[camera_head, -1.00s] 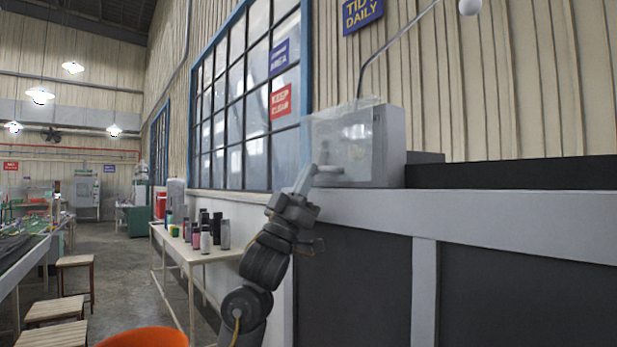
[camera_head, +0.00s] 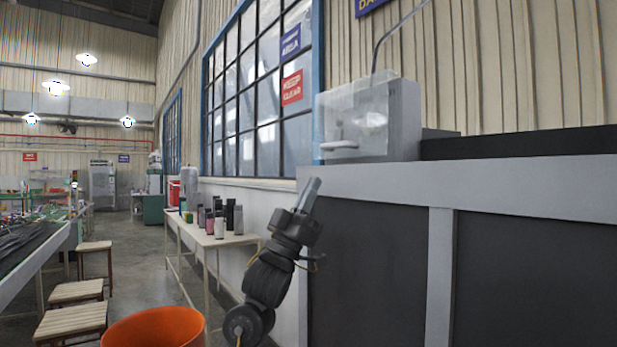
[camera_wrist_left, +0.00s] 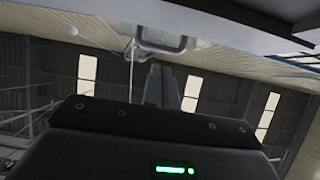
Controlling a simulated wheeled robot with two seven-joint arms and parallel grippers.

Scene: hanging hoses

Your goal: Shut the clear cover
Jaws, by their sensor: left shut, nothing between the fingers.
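The clear cover (camera_head: 336,112) is a see-through panel on the left-facing side of a grey box (camera_head: 405,120) on a ledge. A pale handle (camera_head: 338,146) sits low on the cover. The cover lies over that side of the box, but I cannot tell whether it is fully flush. My left gripper (camera_head: 312,185) is shut and empty, pointing up, below and left of the handle and apart from it. In the left wrist view, its shut fingers (camera_wrist_left: 162,84) point toward a pale loop, probably the handle (camera_wrist_left: 162,38). My right gripper is not in view.
The ledge (camera_head: 480,185) with dark panels below stands right of my left arm. A table (camera_head: 235,241) with several bottles is to the left. An orange bin (camera_head: 155,327) and wooden stools (camera_head: 75,291) stand lower left. The aisle floor is open.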

